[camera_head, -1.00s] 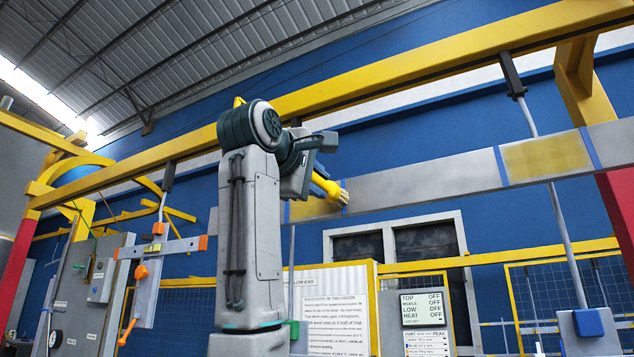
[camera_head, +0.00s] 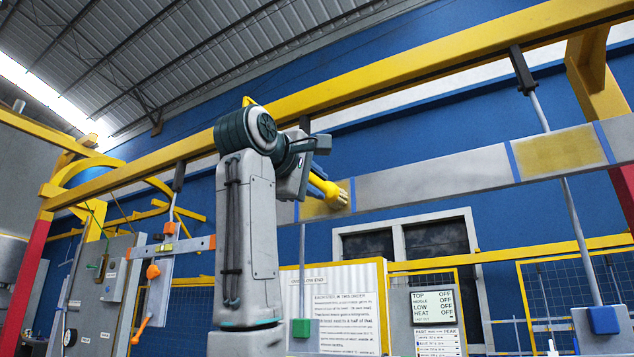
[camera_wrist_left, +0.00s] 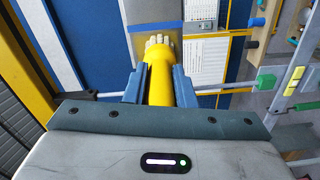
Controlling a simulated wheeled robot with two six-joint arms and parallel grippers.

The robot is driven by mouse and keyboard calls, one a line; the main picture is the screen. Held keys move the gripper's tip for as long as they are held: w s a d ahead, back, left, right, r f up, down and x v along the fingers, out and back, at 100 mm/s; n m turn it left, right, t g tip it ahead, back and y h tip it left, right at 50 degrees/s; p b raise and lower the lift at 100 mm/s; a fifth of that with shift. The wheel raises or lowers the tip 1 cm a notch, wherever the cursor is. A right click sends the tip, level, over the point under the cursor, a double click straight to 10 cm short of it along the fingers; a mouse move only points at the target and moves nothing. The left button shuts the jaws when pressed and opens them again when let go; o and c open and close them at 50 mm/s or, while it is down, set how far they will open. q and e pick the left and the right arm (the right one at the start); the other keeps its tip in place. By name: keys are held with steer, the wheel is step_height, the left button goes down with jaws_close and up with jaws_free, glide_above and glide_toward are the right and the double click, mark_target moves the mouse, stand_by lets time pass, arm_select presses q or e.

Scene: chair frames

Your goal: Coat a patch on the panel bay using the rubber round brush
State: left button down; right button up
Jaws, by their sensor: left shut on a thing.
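My left gripper (camera_head: 316,176) is shut on the yellow handle of the round brush (camera_head: 322,185). In the left wrist view the gripper (camera_wrist_left: 158,88) has its blue fingers on both sides of the brush (camera_wrist_left: 159,75), whose pale tufted head points away. The long grey panel (camera_head: 430,177) crosses the head view, with blue strips marking off bays. The brush head overlaps the right part of a yellowish bay (camera_head: 310,210); I cannot tell whether it touches. A second ochre bay (camera_head: 562,152) is at the right. My right gripper is not in view.
A yellow beam (camera_head: 400,80) runs above the panel, with hanger rods (camera_head: 565,190) coming down. Below stand a yellow-framed notice board (camera_head: 340,300) and a small sign (camera_head: 432,304). A grey cabinet (camera_head: 100,290) stands at the left.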

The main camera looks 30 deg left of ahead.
arm_select(q)
steer(key=shift+w+a, duration=0.1)
steer(key=shift+a, duration=1.1)
steer(key=shift+w+a, duration=0.1)
steer(key=shift+a, duration=1.15)
steer(key=shift+a, duration=0.1)
steer(key=shift+w+a, duration=0.1)
steer(key=shift+a, duration=1)
steer(key=shift+w+a+p, duration=0.1)
steer(key=shift+a+p, duration=0.2)
steer(key=shift+a, duration=0.9)
